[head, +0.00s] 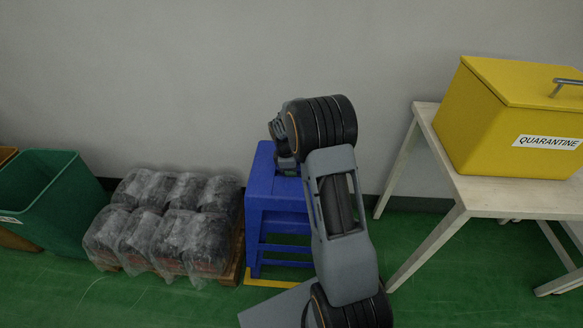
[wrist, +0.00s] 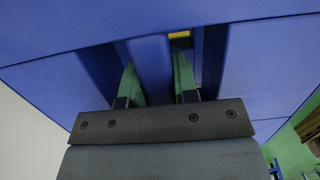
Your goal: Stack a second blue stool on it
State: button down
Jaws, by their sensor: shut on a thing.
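Blue stool shapes (head: 263,190) stand upright against the wall, left of the white table. My arm covers their right side, and I cannot tell clearly whether this is one stool or two nested together. My gripper (wrist: 157,80) is shut on a blue bar between openings in the stool's top (wrist: 60,85), with one green finger on each side. In the head view, the gripper's fingertips are hidden behind my wrist and the stool top.
Wrapped dark goods (head: 165,222) on a pallet stand close on the left, with a green bin (head: 60,200) beyond. A white table (head: 470,192) carrying a yellow quarantine box (head: 500,115) is on the right. Yellow floor marking (head: 264,283) shows under the stool.

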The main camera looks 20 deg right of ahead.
jog(key=shift+f+b, duration=1.85)
jog(key=shift+f, duration=1.9)
jog(key=c, duration=0.8)
grip_release()
jog(key=shift+s+f, duration=0.1)
jog(key=r+p, duration=0.1)
jog(key=r, duration=0.3)
jog(key=a+r+p, duration=0.1)
jog(key=r+p, duration=0.1)
jog(key=r, duration=0.3)
jog(key=w+r+p, duration=0.1)
jog(key=r, duration=0.3)
jog(key=shift+w+a+r, duration=0.1)
jog(key=shift+a+r, duration=0.3)
jog(key=shift+r, duration=0.1)
